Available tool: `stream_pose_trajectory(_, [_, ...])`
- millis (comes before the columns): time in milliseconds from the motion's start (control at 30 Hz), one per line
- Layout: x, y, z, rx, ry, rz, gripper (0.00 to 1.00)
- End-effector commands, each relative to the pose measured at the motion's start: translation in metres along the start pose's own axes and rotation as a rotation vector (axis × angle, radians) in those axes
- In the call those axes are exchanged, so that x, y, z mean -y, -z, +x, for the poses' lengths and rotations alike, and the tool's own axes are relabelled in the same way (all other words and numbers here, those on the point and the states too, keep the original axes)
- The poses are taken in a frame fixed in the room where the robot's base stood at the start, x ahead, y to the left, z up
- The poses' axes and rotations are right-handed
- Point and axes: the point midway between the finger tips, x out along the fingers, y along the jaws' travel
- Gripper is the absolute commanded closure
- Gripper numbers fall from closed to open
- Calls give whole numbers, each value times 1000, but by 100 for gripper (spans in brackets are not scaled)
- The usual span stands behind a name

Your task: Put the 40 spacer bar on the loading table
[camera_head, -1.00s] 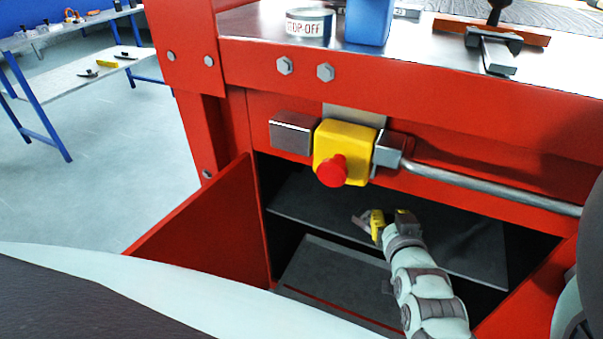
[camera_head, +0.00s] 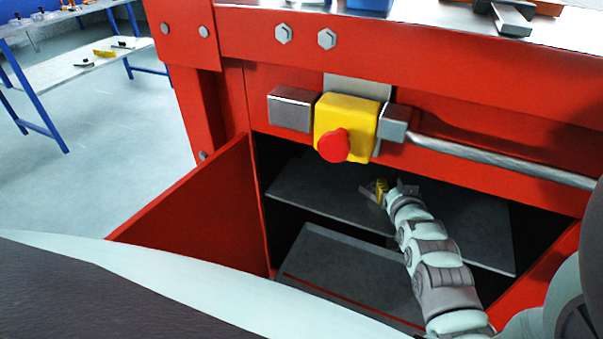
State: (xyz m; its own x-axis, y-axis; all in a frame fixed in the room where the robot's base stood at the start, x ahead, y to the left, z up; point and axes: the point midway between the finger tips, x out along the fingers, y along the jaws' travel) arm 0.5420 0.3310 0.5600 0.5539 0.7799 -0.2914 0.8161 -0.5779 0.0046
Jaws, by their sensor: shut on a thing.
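My gripper (camera_head: 387,190) is inside the open red cabinet, above its upper dark shelf (camera_head: 320,195). It is shut on a small yellow piece (camera_head: 381,187). This may be the 40 spacer bar, but no number can be read on it. My arm reaches in from the lower right and hides part of the shelf. I cannot tell whether the piece touches the shelf. Which surface is the loading table is not marked; a light table with blue legs (camera_head: 80,78) stands at the far left.
An open red door (camera_head: 195,215) is at the cabinet's left, and another red panel at its right. A yellow box with a red button (camera_head: 340,130) and a metal pipe (camera_head: 500,160) sit above the opening. The metal top holds several things. The floor at left is clear.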

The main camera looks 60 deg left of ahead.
Motion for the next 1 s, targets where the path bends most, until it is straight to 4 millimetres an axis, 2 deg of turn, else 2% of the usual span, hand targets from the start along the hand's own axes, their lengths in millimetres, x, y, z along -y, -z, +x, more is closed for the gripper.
stream_pose_trajectory(367, [2, -3, 2, -4, 4, -1, 100])
stream_pose_trajectory(400, [2, -2, 1, -3, 3, -1, 70])
stream_pose_trajectory(567, [1, -2, 1, -2, 2, 0, 54])
stream_pose_trajectory(867, [0, 0, 0, -1, 1, 0, 53])
stream_pose_trajectory(1000, [0, 2, -8, 0, -1, 0, 53])
